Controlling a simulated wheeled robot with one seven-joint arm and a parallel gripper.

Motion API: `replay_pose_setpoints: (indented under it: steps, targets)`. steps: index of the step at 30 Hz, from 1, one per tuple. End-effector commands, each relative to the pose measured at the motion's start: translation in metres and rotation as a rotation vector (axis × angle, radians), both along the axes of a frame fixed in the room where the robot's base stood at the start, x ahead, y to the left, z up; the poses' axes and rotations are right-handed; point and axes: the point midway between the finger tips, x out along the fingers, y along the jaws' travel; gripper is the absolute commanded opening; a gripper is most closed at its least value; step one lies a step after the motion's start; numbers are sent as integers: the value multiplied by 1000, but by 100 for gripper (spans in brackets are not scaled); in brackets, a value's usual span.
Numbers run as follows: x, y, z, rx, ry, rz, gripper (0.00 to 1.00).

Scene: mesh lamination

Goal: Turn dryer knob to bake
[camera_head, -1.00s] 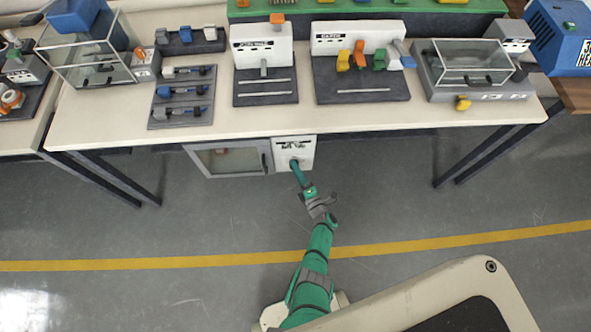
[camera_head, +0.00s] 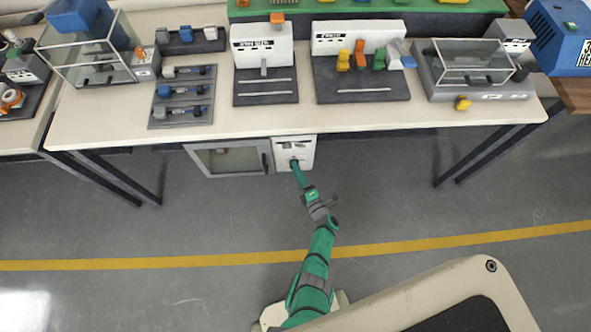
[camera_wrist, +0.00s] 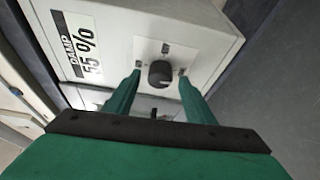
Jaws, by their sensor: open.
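The dryer (camera_head: 228,160) stands under the table, with a glass door on the left and a white control panel (camera_head: 304,145) on the right. In the wrist view the panel (camera_wrist: 205,25) carries a label reading "DAMP 55%" (camera_wrist: 85,45) and a round black knob (camera_wrist: 161,74). Small marks sit around the knob. My gripper (camera_wrist: 160,80) is open, with one green finger on each side of the knob. I cannot tell whether either finger touches it. In the head view my gripper (camera_head: 295,165) reaches the panel's front, and the knob is hidden there.
The table (camera_head: 225,128) above the dryer holds several stations, with its front edge over my gripper. Table legs (camera_head: 485,155) stand to the right and left. The grey floor (camera_head: 400,200) around my arm is clear.

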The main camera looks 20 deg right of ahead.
Motion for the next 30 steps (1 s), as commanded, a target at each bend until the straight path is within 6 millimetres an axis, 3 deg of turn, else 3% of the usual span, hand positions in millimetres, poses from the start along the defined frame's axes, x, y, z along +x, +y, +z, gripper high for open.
replay_pose_setpoints:
  steps: [9,15,21,30]
  targets:
    - [-59,-6,1,0,2,-1,49]
    - [-85,-9,2,-1,0,0,49]
    - [-96,-10,3,-1,0,2,49]
    - [-96,-10,3,-1,0,2,49]
